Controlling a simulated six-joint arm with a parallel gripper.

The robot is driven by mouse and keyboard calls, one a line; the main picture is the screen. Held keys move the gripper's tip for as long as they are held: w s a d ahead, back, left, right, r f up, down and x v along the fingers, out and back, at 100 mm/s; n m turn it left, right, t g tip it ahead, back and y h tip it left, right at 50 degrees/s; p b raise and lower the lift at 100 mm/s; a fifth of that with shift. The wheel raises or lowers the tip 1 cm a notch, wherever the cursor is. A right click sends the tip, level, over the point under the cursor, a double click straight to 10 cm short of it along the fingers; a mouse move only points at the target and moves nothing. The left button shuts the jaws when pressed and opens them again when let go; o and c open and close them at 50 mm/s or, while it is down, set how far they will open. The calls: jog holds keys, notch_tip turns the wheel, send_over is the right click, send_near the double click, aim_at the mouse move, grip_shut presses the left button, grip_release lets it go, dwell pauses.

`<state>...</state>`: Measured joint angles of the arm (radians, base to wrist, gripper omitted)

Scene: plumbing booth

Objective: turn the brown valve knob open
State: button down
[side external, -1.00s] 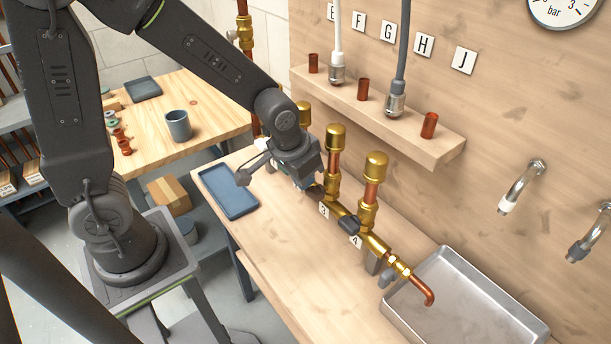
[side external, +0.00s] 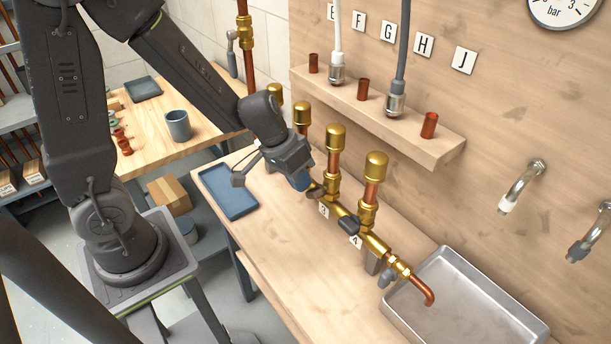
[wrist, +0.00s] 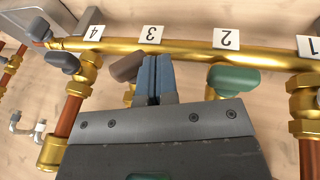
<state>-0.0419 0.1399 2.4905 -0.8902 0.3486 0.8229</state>
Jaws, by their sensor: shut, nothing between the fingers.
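The brown valve knob (wrist: 126,68) sits under label 3 on the brass manifold (wrist: 190,49) in the wrist view. It lies at a slant there. In the side view the knob (side external: 316,193) shows small, just right of my fingertips. My gripper (wrist: 156,72) is shut and empty, its blue fingers together. In the wrist view the fingers lie directly right of the brown knob, their left side at its right end; I cannot tell whether they touch. In the side view my gripper (side external: 302,183) points down toward the manifold. The knob's stem is partly hidden.
A green knob (wrist: 233,80) stands close right of the fingers at label 2, and a dark grey knob (wrist: 62,62) at label 4. Upright brass-capped pipes (side external: 335,150) rise behind the manifold. A metal tray (side external: 460,300) lies right; a blue tray (side external: 228,192) lies left.

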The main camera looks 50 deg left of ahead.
jog(key=shift+a+f, duration=0.1)
jog(key=shift+f, duration=0.6)
dwell(1.2)
jog(key=shift+w+d+r, duration=0.1)
jog(key=shift+d+r, duration=0.4)
jog(key=shift+d, duration=0.25)
jog(key=s+a+r, duration=0.3)
jog(key=a+r, duration=0.6)
jog(key=r, duration=0.1)
jog(key=y, duration=0.3)
send_near(311, 189)
jog(key=x, duration=0.5)
jog(key=shift+w, duration=0.1)
jog(key=shift+f, duration=0.55)
